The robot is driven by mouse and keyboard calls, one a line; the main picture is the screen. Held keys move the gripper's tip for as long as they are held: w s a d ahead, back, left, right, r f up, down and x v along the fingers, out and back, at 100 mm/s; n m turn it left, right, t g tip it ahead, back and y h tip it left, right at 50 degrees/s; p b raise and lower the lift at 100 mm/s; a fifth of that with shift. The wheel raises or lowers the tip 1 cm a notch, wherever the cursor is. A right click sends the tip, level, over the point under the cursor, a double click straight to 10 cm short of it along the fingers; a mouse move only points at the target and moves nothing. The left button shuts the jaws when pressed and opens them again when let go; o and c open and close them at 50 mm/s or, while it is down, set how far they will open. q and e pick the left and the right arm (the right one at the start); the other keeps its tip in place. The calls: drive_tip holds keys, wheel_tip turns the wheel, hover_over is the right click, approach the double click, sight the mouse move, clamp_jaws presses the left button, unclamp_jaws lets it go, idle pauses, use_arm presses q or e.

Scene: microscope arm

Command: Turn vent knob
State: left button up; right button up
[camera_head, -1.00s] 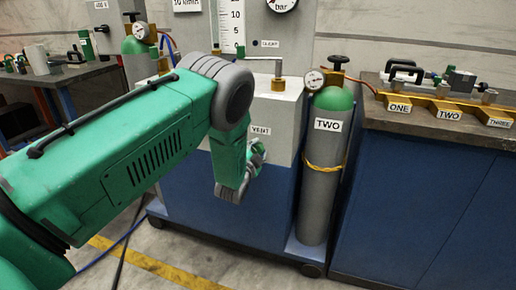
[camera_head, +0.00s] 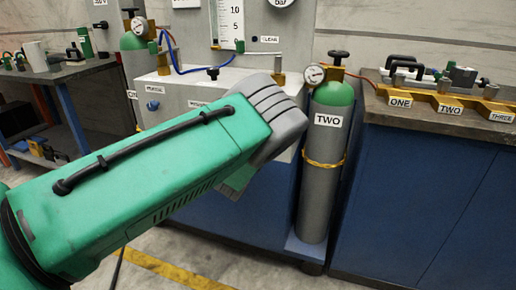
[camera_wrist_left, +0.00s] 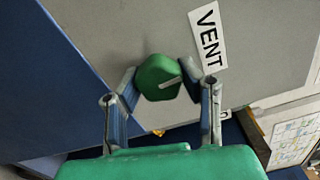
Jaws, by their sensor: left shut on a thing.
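The vent knob (camera_wrist_left: 159,78) is round and green with a pale pointer line. It sits on a grey panel, beside a white VENT label (camera_wrist_left: 208,36), in the left wrist view. My left gripper (camera_wrist_left: 162,88) has its two fingers on either side of the knob and is shut on it. In the head view my green left arm covers the knob, its label and the gripper's fingers. My right gripper is in neither view.
A gas cylinder marked TWO (camera_head: 325,160) stands close right of my arm. A bench (camera_head: 440,118) with brass blocks marked ONE, TWO and THREE is further right. Another cylinder (camera_head: 137,65) and a dark table (camera_head: 60,72) are at the left.

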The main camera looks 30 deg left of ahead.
use_arm(q)
drive_tip(key=shift+s+d+f+m, duration=0.15)
drive_tip(key=shift+d+f+m, duration=0.05)
drive_tip(key=shift+f+m, duration=0.3)
drive_tip(key=o, duration=1.2)
drive_tip(key=shift+c, duration=0.2)
drive_tip(key=shift+r, duration=0.3)
drive_tip(key=v, duration=1.1)
drive_tip(key=shift+s, duration=0.4)
drive_tip(key=shift+f, duration=0.15)
